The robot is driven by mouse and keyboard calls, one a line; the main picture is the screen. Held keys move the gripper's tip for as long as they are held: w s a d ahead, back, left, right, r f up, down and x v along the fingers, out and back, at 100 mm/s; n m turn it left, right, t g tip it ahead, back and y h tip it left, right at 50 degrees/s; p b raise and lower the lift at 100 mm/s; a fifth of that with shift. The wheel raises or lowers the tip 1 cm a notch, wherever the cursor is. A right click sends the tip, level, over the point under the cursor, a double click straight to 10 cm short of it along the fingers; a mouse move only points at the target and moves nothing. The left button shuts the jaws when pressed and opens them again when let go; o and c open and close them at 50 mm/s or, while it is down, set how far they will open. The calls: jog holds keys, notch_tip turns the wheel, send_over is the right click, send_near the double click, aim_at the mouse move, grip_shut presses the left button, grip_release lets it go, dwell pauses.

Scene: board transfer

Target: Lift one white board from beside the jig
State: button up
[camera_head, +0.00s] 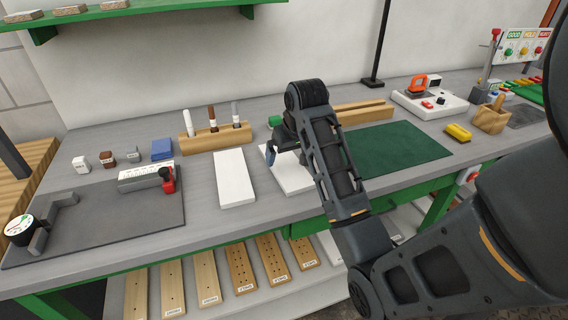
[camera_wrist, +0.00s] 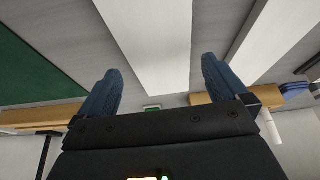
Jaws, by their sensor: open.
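Two white boards lie flat on the grey bench. The left board (camera_head: 234,178) lies clear, right of the jig. The right board (camera_head: 292,178) is partly hidden by my arm. My gripper (camera_head: 275,152) is over the far part of the right board; one blue finger shows. In the wrist view my gripper (camera_wrist: 160,68) is open and empty, with the right board (camera_wrist: 150,35) running between its two blue fingers. Contact cannot be told. The left board (camera_wrist: 268,38) shows at the right there. The jig appears to be the dark plate (camera_head: 110,222) with a red-handled clamp (camera_head: 167,180).
A wooden holder (camera_head: 205,141) with several markers stands behind the left board. A green mat (camera_head: 400,150) lies right of my gripper, with a wooden block (camera_head: 365,113) behind it. A dial gauge (camera_head: 20,228) sits at the front left.

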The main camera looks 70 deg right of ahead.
aim_at(285, 163)
jog(key=x, duration=0.4)
jog(key=shift+d, duration=0.1)
jog(key=shift+r, duration=0.1)
jog(key=shift+c, duration=0.3)
jog(key=c, duration=0.8)
jog(key=shift+r, duration=0.1)
